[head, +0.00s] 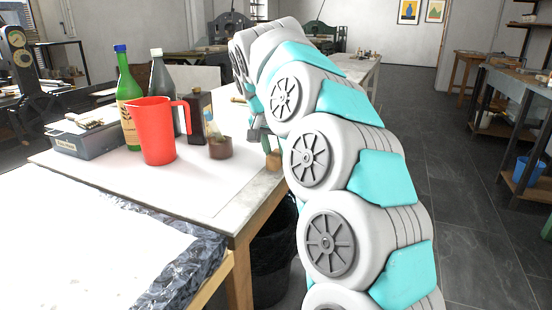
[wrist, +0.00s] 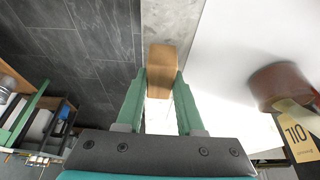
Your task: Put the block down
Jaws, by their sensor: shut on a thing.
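The block (wrist: 161,58) is a small plain wooden one. In the wrist view it sits between the two green fingers of my gripper (wrist: 162,77), which is shut on it. In the head view the block (head: 274,160) shows below my gripper (head: 268,143), close to the right edge of the table (head: 245,202). In the wrist view it appears over the table's grey border strip (wrist: 167,20), close beside the drop to the dark floor. I cannot tell whether it touches the tabletop. My arm hides part of the table behind it.
The front white surface is clear. A black bin (head: 273,255) stands below the edge.

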